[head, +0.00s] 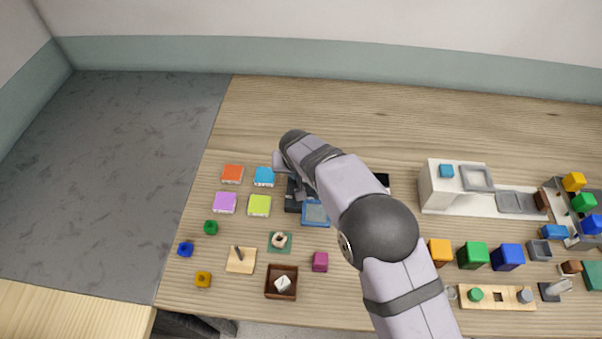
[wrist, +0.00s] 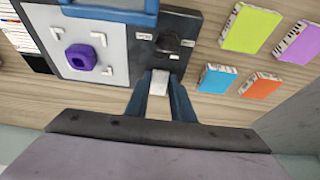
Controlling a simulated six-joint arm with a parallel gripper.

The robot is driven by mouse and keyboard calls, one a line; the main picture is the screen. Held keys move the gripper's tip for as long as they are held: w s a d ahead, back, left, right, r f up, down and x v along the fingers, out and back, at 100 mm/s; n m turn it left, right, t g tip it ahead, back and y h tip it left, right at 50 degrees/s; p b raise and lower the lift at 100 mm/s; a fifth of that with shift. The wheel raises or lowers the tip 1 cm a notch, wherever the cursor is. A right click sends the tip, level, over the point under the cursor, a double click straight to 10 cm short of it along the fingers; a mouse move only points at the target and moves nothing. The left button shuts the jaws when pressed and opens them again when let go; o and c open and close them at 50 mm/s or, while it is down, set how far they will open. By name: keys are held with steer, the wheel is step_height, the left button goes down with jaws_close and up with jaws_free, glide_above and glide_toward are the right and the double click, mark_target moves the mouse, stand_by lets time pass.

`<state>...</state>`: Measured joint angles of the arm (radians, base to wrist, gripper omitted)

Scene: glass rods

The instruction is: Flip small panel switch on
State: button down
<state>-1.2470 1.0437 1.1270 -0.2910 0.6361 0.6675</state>
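The small dark panel (wrist: 190,22) shows in the wrist view, with a black switch knob (wrist: 168,43) on it and small white labels around the knob. In the head view the panel (head: 292,205) is partly hidden by my arm. I see nothing held. I cannot tell whether the fingertips touch the panel. The switch's exact position is too small to read.
A white plate with a purple piece (wrist: 82,57) lies left of the panel in the wrist view. Blue (wrist: 217,78), orange (wrist: 260,86), lime (wrist: 250,28) and purple blocks lie right of it. A blue-framed tray (head: 316,213) adjoins the panel. The back of the table is clear.

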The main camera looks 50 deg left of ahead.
steer(key=shift+w+a+r+h, duration=0.1)
steer(key=shift+w+h, duration=0.1)
steer(key=shift+h, duration=0.1)
steer(key=shift+w+a+g, duration=0.1)
steer(key=shift+g, duration=0.3)
steer(key=shift+h, duration=0.3)
steer(key=shift+w+a+g, duration=0.1)
steer(key=shift+g, duration=0.2)
steer(key=shift+r+h+b, duration=0.15)
steer(key=shift+h+b, duration=0.15)
steer(key=shift+b, duration=0.05)
steer(key=c, duration=1.5)
jaws_free()
steer(key=shift+r, duration=0.1)
